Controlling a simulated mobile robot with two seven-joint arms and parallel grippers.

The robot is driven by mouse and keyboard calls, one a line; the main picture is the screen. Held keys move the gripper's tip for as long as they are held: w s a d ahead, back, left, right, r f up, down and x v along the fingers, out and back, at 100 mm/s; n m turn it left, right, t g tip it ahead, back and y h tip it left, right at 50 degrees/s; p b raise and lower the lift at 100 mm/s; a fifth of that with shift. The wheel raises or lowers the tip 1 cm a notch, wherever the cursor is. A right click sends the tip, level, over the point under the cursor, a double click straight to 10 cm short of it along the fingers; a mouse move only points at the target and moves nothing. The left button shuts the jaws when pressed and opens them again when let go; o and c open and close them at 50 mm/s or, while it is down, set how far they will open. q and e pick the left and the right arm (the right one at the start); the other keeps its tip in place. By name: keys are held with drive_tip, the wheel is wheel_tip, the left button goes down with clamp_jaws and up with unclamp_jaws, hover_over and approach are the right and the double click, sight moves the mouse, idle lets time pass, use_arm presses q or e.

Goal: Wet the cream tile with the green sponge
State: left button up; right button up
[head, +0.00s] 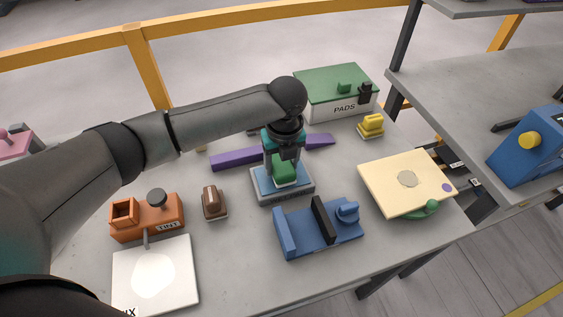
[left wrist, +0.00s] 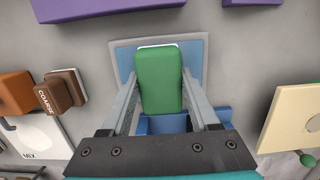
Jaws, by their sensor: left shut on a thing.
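My left gripper (head: 282,160) is shut on the green sponge (head: 284,174). In the left wrist view the sponge (left wrist: 159,80) sits between the two grey fingers, with a pale edge showing at its far end. The sponge is at the shallow grey tray with a blue inside (head: 263,195); I cannot tell whether it touches the blue surface. The cream tile (head: 385,190) lies to the right, with a grey round patch and a purple dot on it. Part of it shows in the left wrist view (left wrist: 290,112). My right gripper is not in view.
A blue clamp-like fixture (head: 320,232) stands in front of the tray. A brown block (head: 214,202), an orange TINT holder (head: 147,222) and a white MIX board (head: 180,285) are left. Behind are a purple bar (head: 240,158), a PADS box (head: 335,105) and a yellow block (head: 370,126).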

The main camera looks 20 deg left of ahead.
use_arm(q)
drive_tip(key=shift+f, duration=0.5)
idle(0.5)
drive_tip(key=shift+s+f, duration=0.1)
drive_tip(key=shift+f, duration=0.05)
idle(2.0)
drive_tip(key=shift+p, duration=0.3)
wheel_tip(320, 180, up, 7)
drive_tip(key=p, duration=0.8)
idle(0.7)
